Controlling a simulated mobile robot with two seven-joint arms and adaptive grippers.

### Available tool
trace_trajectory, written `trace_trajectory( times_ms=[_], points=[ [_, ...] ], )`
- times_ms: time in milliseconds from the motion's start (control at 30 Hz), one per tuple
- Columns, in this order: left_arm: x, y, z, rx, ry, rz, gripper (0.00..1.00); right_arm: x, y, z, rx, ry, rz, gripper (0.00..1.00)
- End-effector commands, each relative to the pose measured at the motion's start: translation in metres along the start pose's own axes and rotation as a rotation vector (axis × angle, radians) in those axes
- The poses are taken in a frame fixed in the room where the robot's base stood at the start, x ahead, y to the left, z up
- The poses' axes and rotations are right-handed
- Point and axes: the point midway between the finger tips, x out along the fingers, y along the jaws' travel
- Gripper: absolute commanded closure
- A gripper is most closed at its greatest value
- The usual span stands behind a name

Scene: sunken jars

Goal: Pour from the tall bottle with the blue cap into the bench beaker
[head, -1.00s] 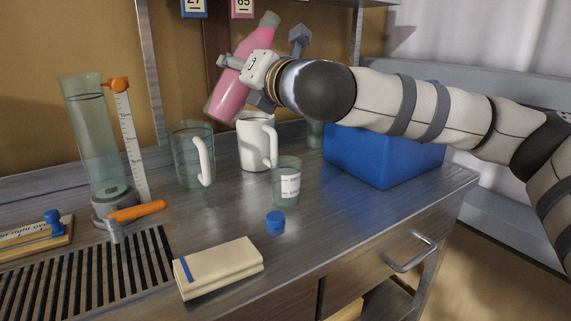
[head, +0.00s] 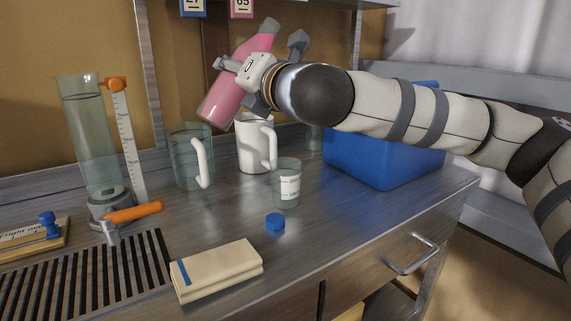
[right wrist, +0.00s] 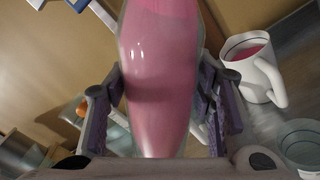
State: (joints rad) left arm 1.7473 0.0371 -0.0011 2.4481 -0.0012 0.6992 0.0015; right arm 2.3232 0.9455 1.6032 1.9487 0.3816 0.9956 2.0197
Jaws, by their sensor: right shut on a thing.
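The tall bottle (head: 231,93) holds pink liquid and has no cap on it. It is raised above the bench and tilted, its narrow neck up and to the right in the head view. My right gripper (head: 246,78) is shut around the bottle, which also fills the middle of the right wrist view (right wrist: 158,75). The blue cap (head: 275,221) lies on the bench. A small clear beaker with a white label (head: 287,188) stands upright behind the cap, below and right of the bottle. No stream of liquid shows. My left gripper is out of view.
A white handled jug (head: 252,150), pink inside in the right wrist view (right wrist: 250,78), stands below the bottle. A clear handled jug (head: 184,160), a tall glass cylinder (head: 90,140) and a blue box (head: 380,160) stand nearby. A folded cloth (head: 220,268) lies in front.

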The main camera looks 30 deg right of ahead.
Motion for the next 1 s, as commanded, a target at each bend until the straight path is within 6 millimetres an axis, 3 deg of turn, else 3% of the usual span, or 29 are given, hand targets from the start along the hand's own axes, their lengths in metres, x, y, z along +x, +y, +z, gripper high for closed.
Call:
trace_trajectory(
  times_ms=[1000],
  points=[
    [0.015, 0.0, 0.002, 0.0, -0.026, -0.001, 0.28, 0.0, -0.001, -0.012, 0.079, -0.001, 0.002, 1.0]
  ],
)
